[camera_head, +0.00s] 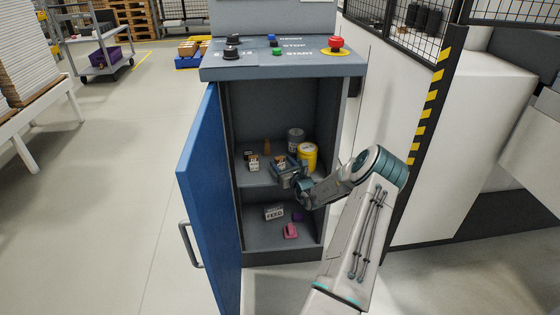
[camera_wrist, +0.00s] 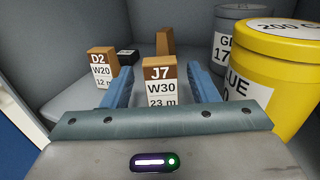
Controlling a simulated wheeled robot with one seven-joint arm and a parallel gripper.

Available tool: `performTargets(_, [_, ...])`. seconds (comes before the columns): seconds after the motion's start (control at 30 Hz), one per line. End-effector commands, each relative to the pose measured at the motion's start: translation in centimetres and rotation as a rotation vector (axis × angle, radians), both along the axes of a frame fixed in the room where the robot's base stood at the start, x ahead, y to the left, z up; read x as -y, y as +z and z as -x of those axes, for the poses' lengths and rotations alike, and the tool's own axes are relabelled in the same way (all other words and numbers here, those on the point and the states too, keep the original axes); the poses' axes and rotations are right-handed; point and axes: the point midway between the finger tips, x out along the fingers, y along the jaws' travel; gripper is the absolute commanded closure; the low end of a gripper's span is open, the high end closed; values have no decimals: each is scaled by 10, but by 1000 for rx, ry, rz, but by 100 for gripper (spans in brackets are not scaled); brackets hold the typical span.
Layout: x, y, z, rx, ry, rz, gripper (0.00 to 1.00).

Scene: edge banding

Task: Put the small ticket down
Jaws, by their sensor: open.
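A small brown-topped block with a white ticket face reading J7, W30, 23 m (camera_wrist: 161,84) stands upright on the cabinet's upper shelf. My gripper (camera_head: 281,163) reaches into the cabinet at that shelf. In the wrist view my gripper (camera_wrist: 160,72) is open, with one blue finger on each side of the J7 ticket and a visible gap on both sides. A similar ticket reading D2, W20, 12 m (camera_wrist: 102,68) stands to the left, outside the fingers; it also shows in the head view (camera_head: 253,162). The lower edge of the J7 ticket is hidden by my gripper.
A yellow tub (camera_wrist: 282,75) stands close right of my gripper, with a grey can (camera_wrist: 235,40) behind it. A brown piece (camera_wrist: 165,42) and a black box (camera_wrist: 128,57) stand behind the tickets. The blue door (camera_head: 205,190) hangs open on the left.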

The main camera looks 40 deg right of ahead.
Motion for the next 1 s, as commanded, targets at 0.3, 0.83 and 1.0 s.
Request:
performTargets(0.3, [-10,2,68,-2,-2,0,46])
performTargets(0.83, [-15,0,94,0,0,2,46])
performTargets(1.0, [-27,9,88,-5,45,30,46])
